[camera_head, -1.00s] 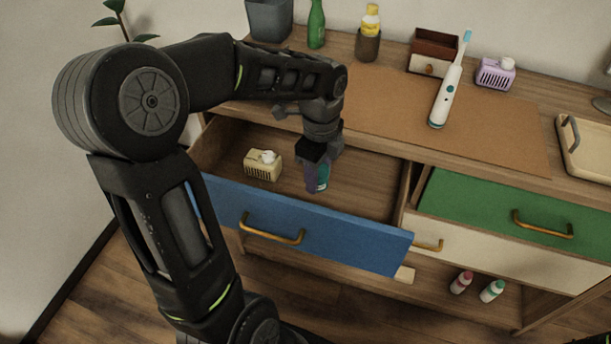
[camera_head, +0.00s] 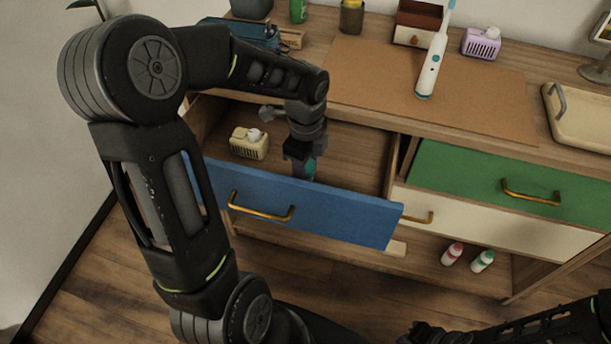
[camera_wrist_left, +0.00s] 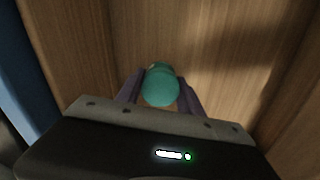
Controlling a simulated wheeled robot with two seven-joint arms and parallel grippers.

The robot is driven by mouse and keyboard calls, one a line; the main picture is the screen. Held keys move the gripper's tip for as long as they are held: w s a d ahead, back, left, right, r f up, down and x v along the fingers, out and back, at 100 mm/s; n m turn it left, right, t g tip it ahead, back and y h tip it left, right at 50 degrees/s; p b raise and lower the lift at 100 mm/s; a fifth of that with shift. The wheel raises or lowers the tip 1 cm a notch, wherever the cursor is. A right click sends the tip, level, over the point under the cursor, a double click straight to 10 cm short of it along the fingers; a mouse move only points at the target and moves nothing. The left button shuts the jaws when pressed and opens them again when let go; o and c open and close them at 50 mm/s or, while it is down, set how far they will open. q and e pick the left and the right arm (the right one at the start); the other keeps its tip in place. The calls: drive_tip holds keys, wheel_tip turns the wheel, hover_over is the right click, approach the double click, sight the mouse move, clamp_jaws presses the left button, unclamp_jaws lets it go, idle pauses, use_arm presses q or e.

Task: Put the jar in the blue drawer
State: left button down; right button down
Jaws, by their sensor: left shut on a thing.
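The blue drawer (camera_head: 330,217) stands pulled open, and its wooden inside shows behind the blue front. My left gripper (camera_head: 300,172) points down inside the open drawer, behind the front panel. It is shut on the jar (camera_head: 309,170), a teal thing mostly hidden by the fingers and the drawer front. In the left wrist view the jar's round teal top (camera_wrist_left: 160,88) sits between the two fingers, above the wooden drawer bottom. Whether the jar touches the bottom I cannot tell.
A cream tissue-box-like thing (camera_head: 249,143) lies in the drawer to the left of the gripper. A green drawer (camera_head: 510,185) is at the right. On the top stand an electric toothbrush (camera_head: 431,67), a purple box (camera_head: 481,42) and a tray (camera_head: 585,120).

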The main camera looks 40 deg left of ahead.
use_arm(q)
drive_tip(key=shift+f, duration=1.65)
drive_tip(key=shift+f, duration=0.1)
drive_tip(key=c, duration=0.7)
unclamp_jaws()
drive_tip(key=shift+b, duration=0.3)
drive_tip(key=shift+c, duration=0.2)
drive_tip(key=shift+r, duration=0.4)
wheel_tip(320, 180, up, 11)
drive_tip(key=shift+r+p, duration=0.2)
drive_tip(key=shift+p, duration=0.8)
